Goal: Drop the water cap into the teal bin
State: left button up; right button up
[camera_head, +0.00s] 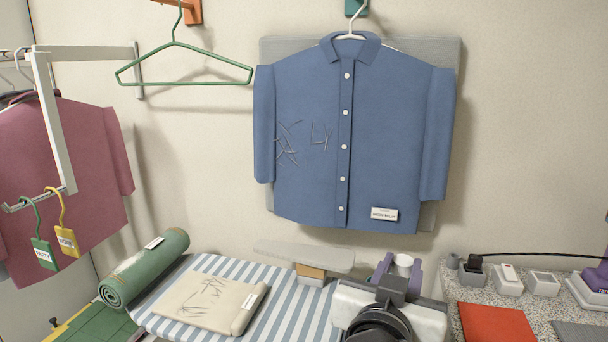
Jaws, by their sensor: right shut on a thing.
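My right gripper (400,268) is at the lower middle right, with purple fingers above a dark wrist. It is shut on a small white round piece, which looks like the water cap (403,260), held between the fingers. The cap is near the right end of the striped ironing surface, and its lower part is hidden by the gripper. I cannot make out a teal bin in this view. My left gripper is not in view.
A blue shirt (310,130) hangs behind. At right, a speckled counter (465,300) holds small white holders (507,280) and a red sheet (496,322). A rack (60,130) stands left.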

jog(key=o, duration=1.1)
notch_tip(320, 180, up, 10)
jog(key=shift+p, duration=0.3)
